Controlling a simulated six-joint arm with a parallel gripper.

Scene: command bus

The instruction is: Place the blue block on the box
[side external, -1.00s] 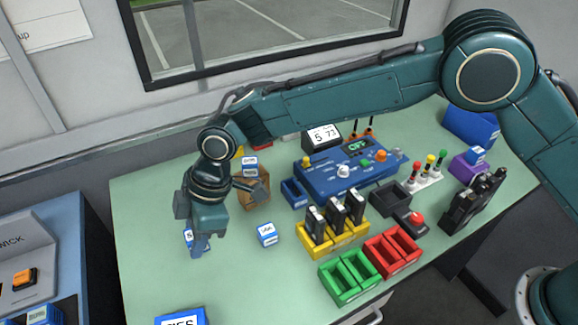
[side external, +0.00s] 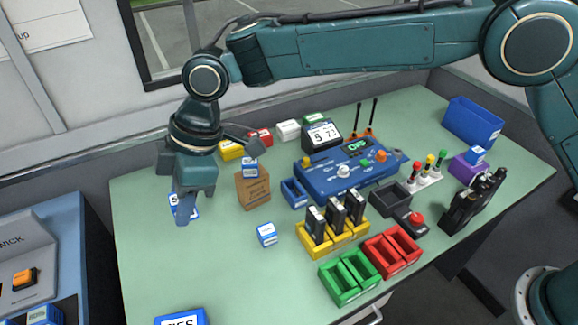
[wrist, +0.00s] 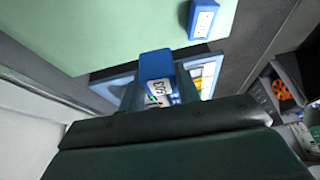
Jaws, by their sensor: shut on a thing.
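My gripper (side external: 182,207) is shut on a blue block (side external: 191,207) with a white label, held above the left part of the green table. In the wrist view the held blue block (wrist: 156,66) sits between the fingers. The brown cardboard box (side external: 252,190) stands upright on the table to the right of my gripper. A second blue block (side external: 250,167) with a white label rests on top of the box. A third blue block (side external: 266,235) lies on the table in front of the box.
A blue control unit (side external: 340,172), yellow (side external: 310,248), green (side external: 350,290) and red (side external: 392,265) trays stand to the right. A larger blue labelled thing (side external: 180,317) is at the front edge. The table left of the box is mostly clear.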

